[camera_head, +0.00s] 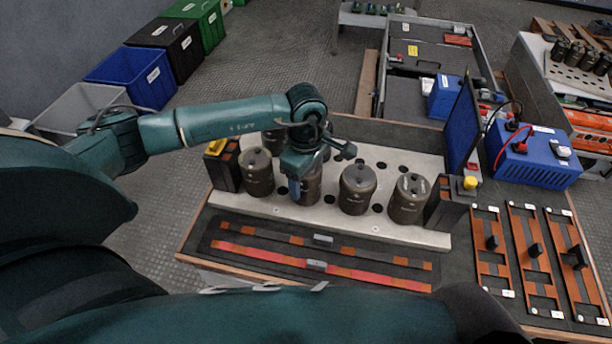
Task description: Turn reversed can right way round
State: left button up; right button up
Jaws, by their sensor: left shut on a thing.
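My left gripper (300,178) points down over the front row of dark brown cans and is shut on the second can from the left (309,192). The gripper and wrist hide this can's top, so I cannot tell which way round it is. The can appears upright, in or just above the pale perforated plate (330,216). The other front cans, the left one (257,174), the third (357,191) and the right one (408,200), stand upright with small terminals on top. Another can (274,142) stands behind, partly hidden by my arm.
Dark end blocks (225,170) and (450,205) flank the cans. A blue upright panel (462,125) and blue box (535,157) stand right. Orange and red strips (330,270) lie in front. Empty holes show in the plate between and behind the cans.

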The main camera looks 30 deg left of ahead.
dwell(0.7)
pick_arm(q)
jog(key=o, duration=1.5)
jog(key=shift+c, duration=0.2)
jog(key=shift+f, duration=0.1)
